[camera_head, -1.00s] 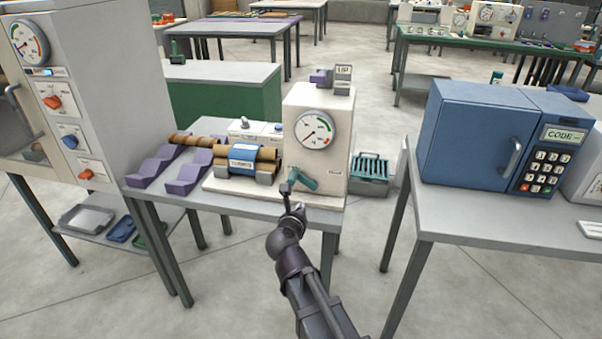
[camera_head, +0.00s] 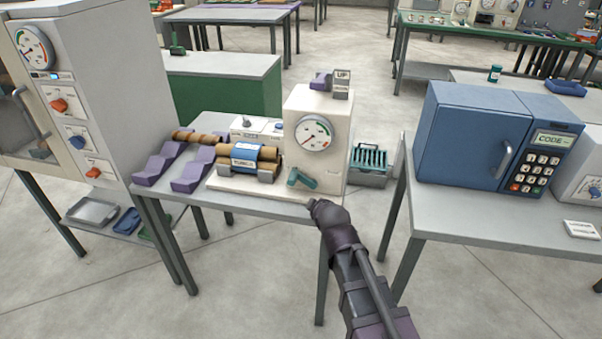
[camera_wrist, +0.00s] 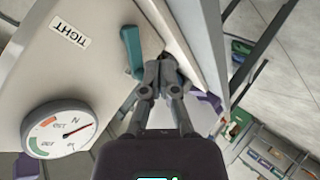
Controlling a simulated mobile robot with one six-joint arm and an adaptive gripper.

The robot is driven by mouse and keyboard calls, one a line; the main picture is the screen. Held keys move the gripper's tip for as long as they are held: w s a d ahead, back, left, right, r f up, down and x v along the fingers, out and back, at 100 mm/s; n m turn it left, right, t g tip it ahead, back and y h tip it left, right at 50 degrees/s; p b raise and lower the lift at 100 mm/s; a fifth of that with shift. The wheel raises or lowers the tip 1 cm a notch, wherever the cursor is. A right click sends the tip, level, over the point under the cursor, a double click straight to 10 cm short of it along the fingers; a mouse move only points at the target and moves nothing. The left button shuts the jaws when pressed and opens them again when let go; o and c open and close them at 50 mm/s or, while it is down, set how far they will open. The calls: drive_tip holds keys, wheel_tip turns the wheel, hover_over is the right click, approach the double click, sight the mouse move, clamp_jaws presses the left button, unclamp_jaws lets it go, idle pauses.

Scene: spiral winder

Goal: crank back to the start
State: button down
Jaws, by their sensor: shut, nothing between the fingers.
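The winder (camera_head: 330,110) is a cream housing on the grey table, with a round gauge (camera_head: 313,132) on its front. A teal crank (camera_head: 302,179) sits low on that face. In the wrist view the crank handle (camera_wrist: 131,50) is just left of my gripper (camera_wrist: 164,62), near a "TIGHT" label (camera_wrist: 70,33). My gripper's fingers are together and empty, beside the crank rather than around it; whether they touch it is unclear. In the head view my arm hides the fingers. Brown rollers with a blue band (camera_head: 245,153) lie left of the housing. The wrist view also shows the gauge (camera_wrist: 63,130).
Purple cradles (camera_head: 195,172) stand at the table's left. A grey box with teal slats (camera_head: 369,163) is behind right of the housing. A blue cabinet with keypad (camera_head: 475,135) stands on the right table (camera_head: 450,210). A tall grey cabinet (camera_head: 110,90) is at left.

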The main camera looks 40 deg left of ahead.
wheel_tip(320, 180, up, 9)
drive_tip(key=w+d+m+g+y+p, duration=0.2)
drive_tip(key=m+y+p, duration=0.2)
drive_tip(key=m, duration=1.5)
drive_tip(key=shift+d+m+p, duration=0.2)
drive_tip(key=shift+m+p, duration=0.15)
drive_tip(key=shift+m, duration=0.05)
drive_tip(key=shift+a+f, duration=0.1)
drive_tip(key=shift+f, duration=0.05)
drive_tip(key=b, duration=0.4)
approach(296, 175)
drive_tip(key=w+a, duration=0.3)
drive_tip(key=w, duration=0.1)
drive_tip(key=shift+s+a+f+b, duration=0.2)
drive_tip(key=shift+a+f+b, duration=0.2)
drive_tip(key=shift+f, duration=0.1)
drive_tip(key=shift+s+a+f+b, duration=0.25)
drive_tip(key=shift+a+f, duration=0.1)
drive_tip(key=shift+f, duration=0.15)
drive_tip(key=shift+s+a+f+b, duration=0.3)
drive_tip(key=shift+s+a+b, duration=0.05)
drive_tip(key=shift+a, duration=0.3)
